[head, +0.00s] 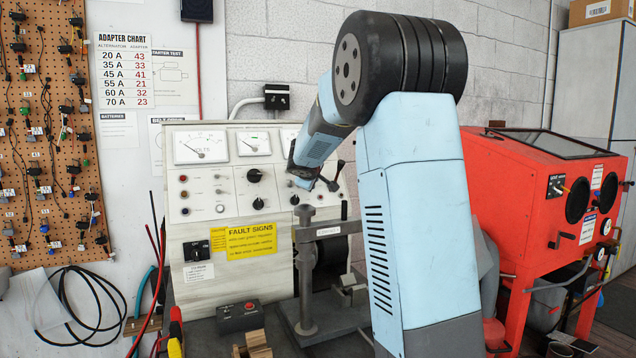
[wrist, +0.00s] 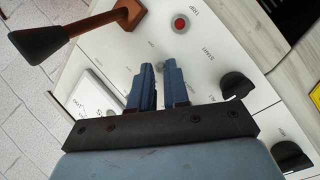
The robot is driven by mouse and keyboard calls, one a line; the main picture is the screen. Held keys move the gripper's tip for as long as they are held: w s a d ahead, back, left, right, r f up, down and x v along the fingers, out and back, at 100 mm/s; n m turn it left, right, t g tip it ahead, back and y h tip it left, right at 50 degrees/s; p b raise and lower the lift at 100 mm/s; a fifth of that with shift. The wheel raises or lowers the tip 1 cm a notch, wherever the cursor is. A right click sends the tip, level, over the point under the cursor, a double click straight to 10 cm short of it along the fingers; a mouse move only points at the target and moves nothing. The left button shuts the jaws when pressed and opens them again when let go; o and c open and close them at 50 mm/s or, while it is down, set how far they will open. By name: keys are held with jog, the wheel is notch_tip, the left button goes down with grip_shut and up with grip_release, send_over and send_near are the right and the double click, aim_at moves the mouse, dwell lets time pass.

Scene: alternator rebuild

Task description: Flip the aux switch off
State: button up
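The grey-white test bench panel (head: 228,205) carries meters, knobs and small switches. No switch marked aux can be read in either view. In the wrist view the panel (wrist: 225,35) fills the middle, with a red button (wrist: 180,24) marked TRIP and a black knob (wrist: 236,85) near the word START. My gripper (wrist: 159,66) points at the panel, its two blue fingers side by side with a narrow gap. A small grey spot shows between the tips, too small to identify. In the head view my arm hides part of the panel and my fingertips are not clear.
A dark-handled lever (wrist: 40,42) stands out from the panel close to the left of my fingers. A white meter (wrist: 95,98) lies below it. A clamp post (head: 305,270) stands before the bench. A red blasting cabinet (head: 540,200) stands at the right.

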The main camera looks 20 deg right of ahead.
jog(key=shift+d, duration=0.1)
jog(key=shift+s+r, duration=0.1)
jog(key=shift+s, duration=0.05)
jog(key=v, duration=1.3)
jog(key=shift+s, duration=0.2)
jog(key=s+a+f+m+g+y, duration=0.1)
jog(key=s+a+f+m+y, duration=0.1)
jog(key=s, duration=1)
jog(key=s+a+f+m+g+y, duration=0.2)
jog(key=s+f, duration=0.5)
jog(key=s, duration=0.5)
jog(key=s+a+f+m+g+y, duration=0.2)
jog(key=s+a+f+m, duration=0.1)
jog(key=s, duration=0.9)
jog(key=shift+s+a+f+m, duration=0.15)
jog(key=shift+a+f, duration=0.2)
jog(key=shift+a, duration=0.3)
jog(key=shift+s+a+f+m, duration=0.2)
jog(key=shift+a+f, duration=0.2)
jog(key=shift+a, duration=0.25)
